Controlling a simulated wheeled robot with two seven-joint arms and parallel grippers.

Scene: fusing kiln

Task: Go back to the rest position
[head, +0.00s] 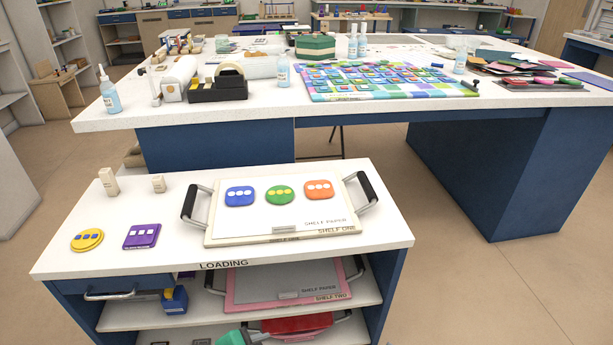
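Neither of my grippers shows in the head view, and no part of my arms can be made out for sure. On the white-topped loading cart (150,262) lies the shelf one board (230,230), with a dark handle at each side. Three glass pieces rest in a row on its shelf paper: a blue one (240,195), a green one (280,196) and an orange one (318,190). A round yellow piece (87,239) and a square purple piece (141,236) lie on the bare cart top to the left of the board.
Two small cream posts (109,182) stand at the cart's back left. Below, the shelf two board (290,284) lies on a lower shelf. Behind is a large worktable (270,119) with bottles, a tape dispenser (220,84) and glass sheets. The floor (530,280) at right is clear.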

